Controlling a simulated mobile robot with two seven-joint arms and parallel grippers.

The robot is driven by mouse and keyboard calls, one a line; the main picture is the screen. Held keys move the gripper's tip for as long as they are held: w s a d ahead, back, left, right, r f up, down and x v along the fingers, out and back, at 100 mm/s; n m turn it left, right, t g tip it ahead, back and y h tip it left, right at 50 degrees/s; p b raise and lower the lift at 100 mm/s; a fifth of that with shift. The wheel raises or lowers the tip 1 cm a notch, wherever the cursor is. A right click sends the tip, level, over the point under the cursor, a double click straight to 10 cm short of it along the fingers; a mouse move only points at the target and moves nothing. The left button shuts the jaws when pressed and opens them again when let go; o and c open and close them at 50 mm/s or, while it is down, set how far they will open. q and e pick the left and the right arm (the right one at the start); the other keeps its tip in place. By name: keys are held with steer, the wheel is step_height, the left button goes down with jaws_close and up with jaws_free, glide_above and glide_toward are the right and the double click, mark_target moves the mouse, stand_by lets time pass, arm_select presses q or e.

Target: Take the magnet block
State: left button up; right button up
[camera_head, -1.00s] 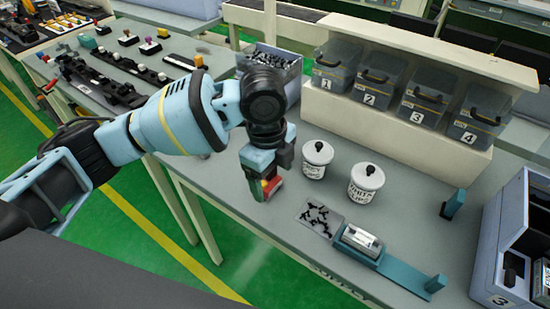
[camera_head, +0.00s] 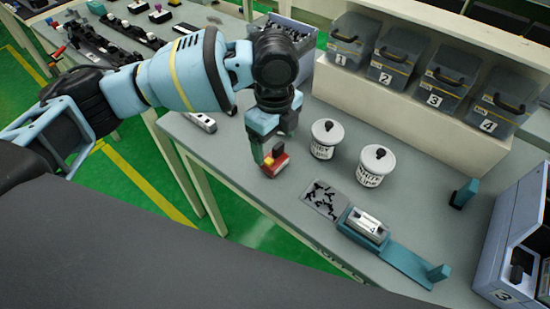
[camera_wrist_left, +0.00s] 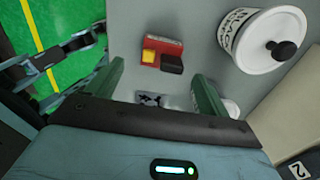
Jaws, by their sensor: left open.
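The likely magnet block (camera_head: 275,164) is a small red block with a yellow part and a black part on top. It sits on the grey table near its left front edge. It also shows in the left wrist view (camera_wrist_left: 163,53), beyond the fingertips and between their lines. My left gripper (camera_head: 262,155) is above and beside the block, pointing down, and partly covers it in the head view. In the left wrist view its two green fingers (camera_wrist_left: 160,75) are wide apart with nothing held between them. My right gripper is in neither view.
Two white lidded jars (camera_head: 326,138) (camera_head: 374,165) stand right of the block. A sheet with black clips (camera_head: 323,200) and a teal fixture (camera_head: 395,258) holding a silver piece lie in front. Numbered bins (camera_head: 393,65) line the back shelf. A blue-grey case (camera_head: 512,240) stands at right.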

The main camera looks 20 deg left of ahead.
mark_target(274, 149)
arm_select(q)
step_height(274, 149, down, 4)
steer(key=shift+w+a+f, duration=0.1)
steer(key=shift+w, duration=0.05)
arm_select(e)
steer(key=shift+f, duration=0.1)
arm_select(q)
steer(key=c, duration=1.2)
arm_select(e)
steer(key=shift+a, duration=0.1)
